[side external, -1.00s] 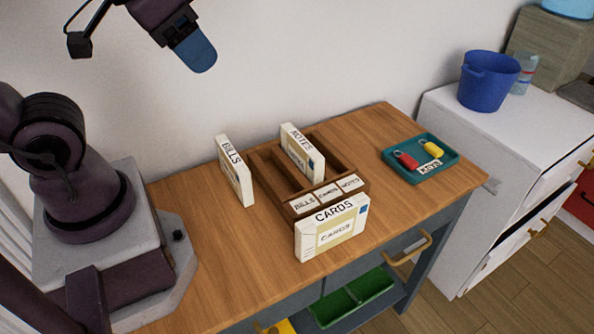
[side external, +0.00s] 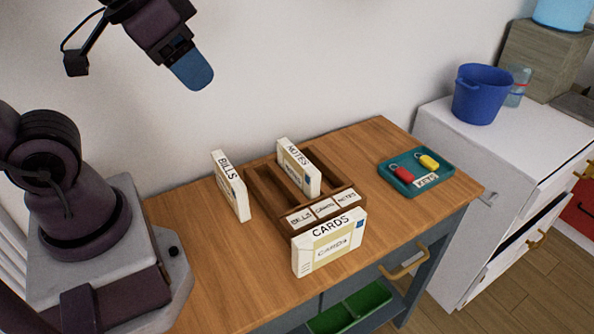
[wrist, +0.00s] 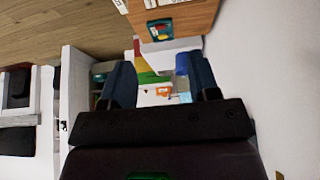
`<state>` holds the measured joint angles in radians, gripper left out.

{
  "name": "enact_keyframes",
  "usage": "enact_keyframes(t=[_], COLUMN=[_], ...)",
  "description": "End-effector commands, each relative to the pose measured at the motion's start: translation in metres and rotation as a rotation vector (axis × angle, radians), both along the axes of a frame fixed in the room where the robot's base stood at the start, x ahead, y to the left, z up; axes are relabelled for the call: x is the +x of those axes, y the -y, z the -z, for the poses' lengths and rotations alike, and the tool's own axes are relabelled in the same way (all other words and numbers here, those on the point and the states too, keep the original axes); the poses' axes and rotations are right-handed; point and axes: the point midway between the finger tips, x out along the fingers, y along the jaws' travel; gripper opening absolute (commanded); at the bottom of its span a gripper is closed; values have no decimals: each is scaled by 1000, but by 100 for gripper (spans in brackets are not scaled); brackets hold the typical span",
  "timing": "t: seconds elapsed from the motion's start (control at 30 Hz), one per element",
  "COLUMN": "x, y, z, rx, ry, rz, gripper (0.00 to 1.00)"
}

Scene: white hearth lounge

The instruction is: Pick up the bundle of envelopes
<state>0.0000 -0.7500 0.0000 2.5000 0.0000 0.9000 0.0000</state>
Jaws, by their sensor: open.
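Three white envelope bundles are on the wooden table. The BILLS bundle (side external: 232,190) stands upright on the tabletop, left of a brown wooden sorter (side external: 265,189). The NOTES bundle (side external: 299,170) stands upright in the sorter. The CARDS bundle (side external: 329,246) stands upright at the sorter's front, near the table's front edge. The sorter's front labels read BILLS, CARDS and NOTES. My gripper (side external: 196,76) is raised high above and behind the bundles, near the wall. In the wrist view its two blue fingers (wrist: 160,85) are apart with nothing held between them.
A teal tray (side external: 413,187) with a red and a yellow key tag sits at the table's right. A white cabinet (side external: 450,140) with a blue bucket (side external: 481,91) stands beyond it. The table (side external: 215,265) is bare at front left. A white wall is behind.

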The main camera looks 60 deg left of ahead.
Motion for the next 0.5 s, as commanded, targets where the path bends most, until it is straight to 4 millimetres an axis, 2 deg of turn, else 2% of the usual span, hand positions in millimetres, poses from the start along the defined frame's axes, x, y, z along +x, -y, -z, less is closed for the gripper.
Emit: enact_keyframes(t=[0.17, 0.27, 0.5], x=[0, 4, 39], y=[3, 10, 36], z=[1, 15, 52], rx=[0, 2, 84], ry=[-7, -75, -323], rz=[16, 50, 208], gripper=[55, 55, 55])
